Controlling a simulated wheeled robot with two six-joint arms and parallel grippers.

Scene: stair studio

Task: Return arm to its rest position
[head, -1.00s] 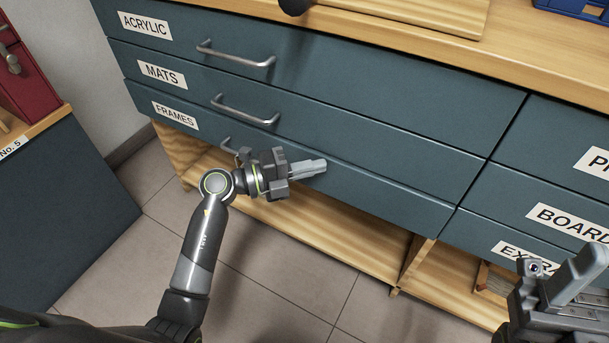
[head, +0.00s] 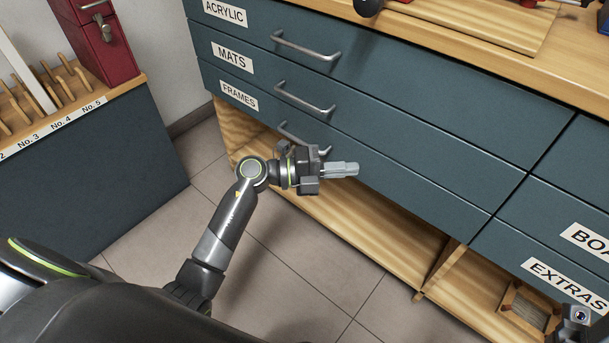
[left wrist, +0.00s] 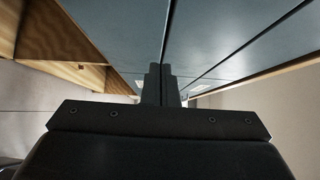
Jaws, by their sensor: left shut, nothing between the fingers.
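My left gripper (head: 342,169) is shut and empty. In the head view its fingers point right, in front of the FRAMES drawer (head: 370,185), just right of that drawer's handle (head: 303,138). I cannot tell whether it touches the drawer front. In the left wrist view the closed fingers (left wrist: 162,84) point ahead along the dark drawer fronts. Part of my right gripper (head: 575,318) shows at the bottom right corner of the head view; its fingers are cut off or unclear there.
The MATS drawer (head: 400,139) and ACRYLIC drawer (head: 430,85) look closed above. An open wooden shelf (head: 350,215) lies below the drawers. A red cabinet (head: 97,40) and a slotted rack (head: 50,90) stand at left. Tiled floor (head: 300,260) is clear between.

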